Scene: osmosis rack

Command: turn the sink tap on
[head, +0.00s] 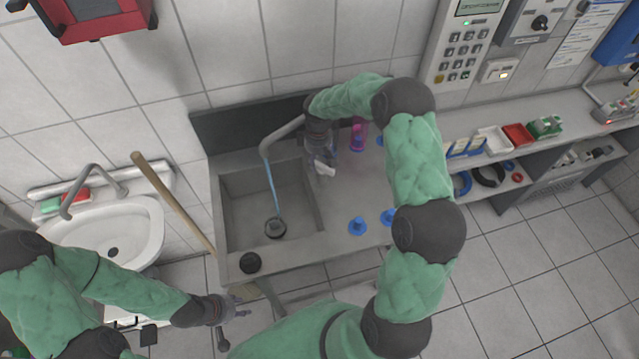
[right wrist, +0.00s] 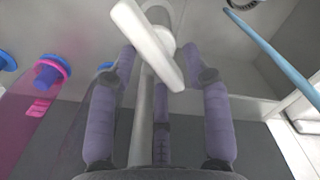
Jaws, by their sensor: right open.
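The grey sink (head: 232,205) has a tap with a bent spout (head: 283,135). A light blue stream (head: 271,185) runs from the spout's end down to the drain; it also shows in the right wrist view (right wrist: 270,45). The tap's white lever handle (head: 322,168) is seen close up in the right wrist view (right wrist: 148,42), slanting across the gap between my fingertips. My right gripper (right wrist: 160,58) is open around the tap; contact cannot be told. My left gripper (head: 238,312) hangs low at the sink's front left, its fingers too small to read.
A pink bottle (head: 358,135) stands right of my right gripper, with blue-capped items nearby. Blue cones (head: 357,227) stand on the counter. A wooden handle (head: 172,200) leans between the sink and a white washbasin (head: 140,225). A black round piece (head: 250,262) sits on the front rim.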

